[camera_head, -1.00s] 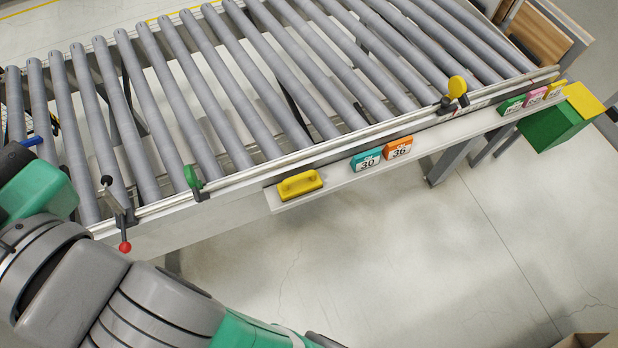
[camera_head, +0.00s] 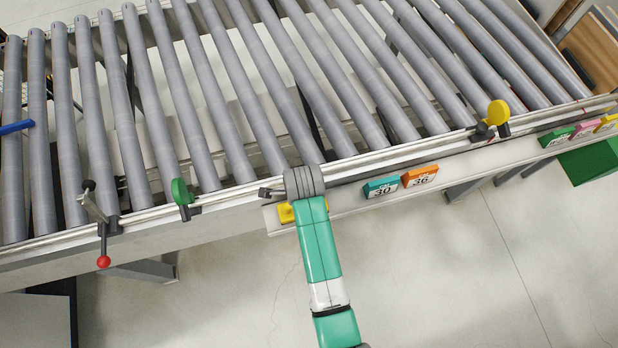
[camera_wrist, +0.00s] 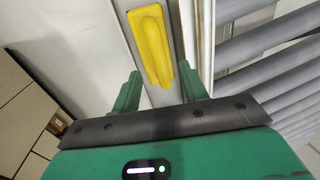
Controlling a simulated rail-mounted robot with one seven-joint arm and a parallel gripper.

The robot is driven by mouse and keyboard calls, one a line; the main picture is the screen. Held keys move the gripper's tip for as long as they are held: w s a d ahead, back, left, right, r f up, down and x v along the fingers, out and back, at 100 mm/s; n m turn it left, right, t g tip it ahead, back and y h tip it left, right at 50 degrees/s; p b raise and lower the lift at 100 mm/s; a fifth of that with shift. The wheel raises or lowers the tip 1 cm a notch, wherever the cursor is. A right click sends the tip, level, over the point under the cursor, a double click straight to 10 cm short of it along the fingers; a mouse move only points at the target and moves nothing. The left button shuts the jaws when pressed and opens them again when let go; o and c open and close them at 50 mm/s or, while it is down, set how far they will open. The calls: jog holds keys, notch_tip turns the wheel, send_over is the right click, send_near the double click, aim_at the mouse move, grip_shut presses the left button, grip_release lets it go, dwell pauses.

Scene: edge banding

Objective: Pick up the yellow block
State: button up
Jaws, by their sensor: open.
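The yellow block (camera_head: 287,213) lies on the narrow ledge along the conveyor's near side, partly hidden behind my arm in the head view. In the wrist view the yellow block (camera_wrist: 152,46) shows whole, with a raised grip along its top. My gripper (camera_wrist: 160,85) is open. Its two green fingers point at the block's near end, one to each side of its line, and the block reaches in between them or just above; I cannot tell the height gap. In the head view the fingers are mostly hidden by my arm.
A teal block marked 30 (camera_head: 382,188) and an orange block marked 36 (camera_head: 420,177) sit farther right on the ledge (camera_head: 350,204). A green clip (camera_head: 181,192), a red-knobbed lever (camera_head: 103,262) and a yellow disc (camera_head: 498,113) stand along the roller conveyor (camera_head: 215,95) rail.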

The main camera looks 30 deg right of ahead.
jog(key=f, duration=0.4)
jog(key=w+f, duration=0.1)
jog(key=f, duration=0.2)
jog(key=shift+w, duration=0.1)
grip_shut()
jog(key=shift+r, duration=0.1)
jog(key=shift+r, duration=0.25)
jog(key=r, duration=0.3)
jog(key=shift+s, duration=0.2)
jog(key=s+a+r, duration=0.1)
jog(key=s+a, duration=0.3)
jog(key=s, duration=1.1)
jog(key=shift+r, duration=0.15)
